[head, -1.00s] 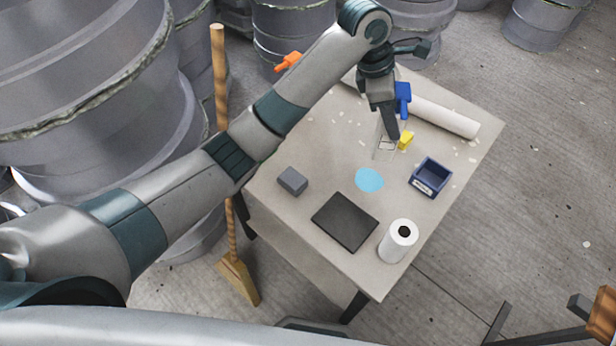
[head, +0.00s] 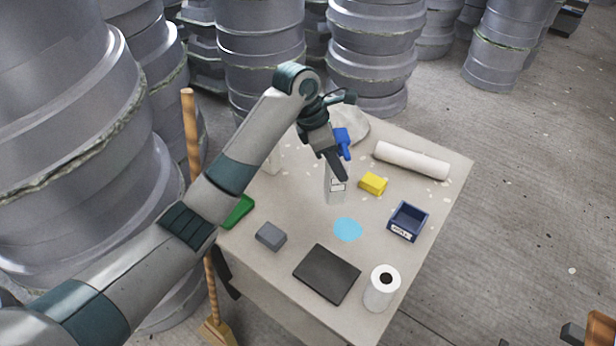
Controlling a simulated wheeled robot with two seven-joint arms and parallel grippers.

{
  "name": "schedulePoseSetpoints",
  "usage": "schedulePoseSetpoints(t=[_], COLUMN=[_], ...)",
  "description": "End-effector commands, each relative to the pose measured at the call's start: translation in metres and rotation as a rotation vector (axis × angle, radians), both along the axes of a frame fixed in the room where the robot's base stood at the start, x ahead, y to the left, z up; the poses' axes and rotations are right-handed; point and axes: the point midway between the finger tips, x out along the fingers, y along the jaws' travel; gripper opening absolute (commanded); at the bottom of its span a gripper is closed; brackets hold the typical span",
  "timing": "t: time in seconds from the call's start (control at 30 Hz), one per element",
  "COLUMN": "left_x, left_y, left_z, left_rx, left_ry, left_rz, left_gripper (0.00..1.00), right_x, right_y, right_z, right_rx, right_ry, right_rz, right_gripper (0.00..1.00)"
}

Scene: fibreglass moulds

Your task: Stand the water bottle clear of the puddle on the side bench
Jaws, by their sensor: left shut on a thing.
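The water bottle (head: 335,190) is clear, with a pale label, and looks upright at the middle of the side bench (head: 440,205). My left gripper (head: 341,168) reaches in from the upper left and is shut on it, hiding its upper part. A blue part (head: 343,139) shows just behind the gripper; I cannot tell whether it belongs to the bottle. The light blue puddle (head: 347,230) lies nearer to me than the bottle, with a small gap in the picture. I cannot tell whether the bottle's base touches the bench. My right gripper is not in view.
A yellow block (head: 373,183) is right of the bottle, with a white roll (head: 411,160) behind. A dark blue bin (head: 408,222), black slab (head: 327,274), paper roll (head: 381,288), grey block (head: 271,236) and green item (head: 238,211) surround the puddle. A broom (head: 191,150) stands left.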

Motion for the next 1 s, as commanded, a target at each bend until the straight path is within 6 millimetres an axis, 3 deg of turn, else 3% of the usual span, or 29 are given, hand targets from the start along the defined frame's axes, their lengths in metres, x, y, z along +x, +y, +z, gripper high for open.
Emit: schedulePoseSetpoints(t=[0.2, 0.4, 1.0], left_x=[0.025, 0.043, 0.048], left_y=[0.036, 0.059, 0.066], left_z=[-0.023, -0.041, -0.055], left_rx=[0.004, 0.001, 0.000], left_ry=[0.003, 0.001, 0.001], left_rz=[0.005, 0.002, 0.000], left_gripper=[0.12, 0.12, 0.12], right_x=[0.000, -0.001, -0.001], right_y=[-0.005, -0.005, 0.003], right_z=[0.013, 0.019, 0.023], right_rx=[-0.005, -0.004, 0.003], right_ry=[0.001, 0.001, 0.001], right_rz=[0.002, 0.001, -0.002], right_gripper=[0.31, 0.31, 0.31])
